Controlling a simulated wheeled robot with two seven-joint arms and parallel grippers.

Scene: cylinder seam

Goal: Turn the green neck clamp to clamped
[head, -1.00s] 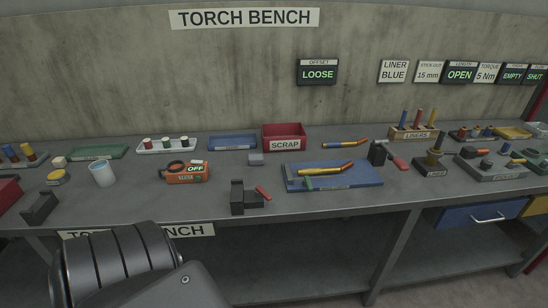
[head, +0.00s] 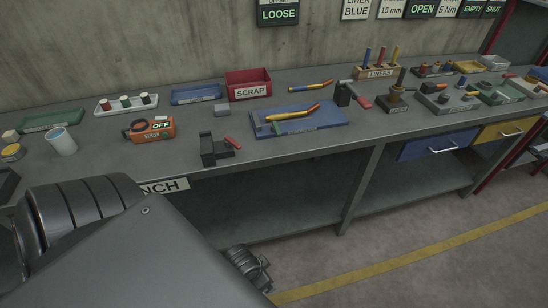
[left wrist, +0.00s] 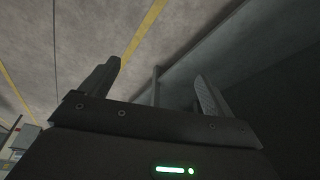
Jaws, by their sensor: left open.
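A small green piece (head: 278,128), which looks like the green neck clamp, sits at the front left of the blue fixture plate (head: 325,121) on the bench. A yellow and orange torch neck (head: 294,113) lies just behind it. The clamp's exact angle is too small to tell. In the left wrist view my left gripper (left wrist: 155,85) is open, its two fingers apart with nothing between them. That view shows floor and a dark underside, not the clamp. In the head view my left arm fills the lower left, away from the clamp. My right gripper is not in view.
A black block with a red handle (head: 216,149) stands left of the plate, and a black clamp stand (head: 343,94) to its right. The red scrap bin (head: 247,85) is behind. An orange box (head: 150,130) reads OFF; a wall sign (head: 278,14) reads LOOSE. Bare bench lies in front.

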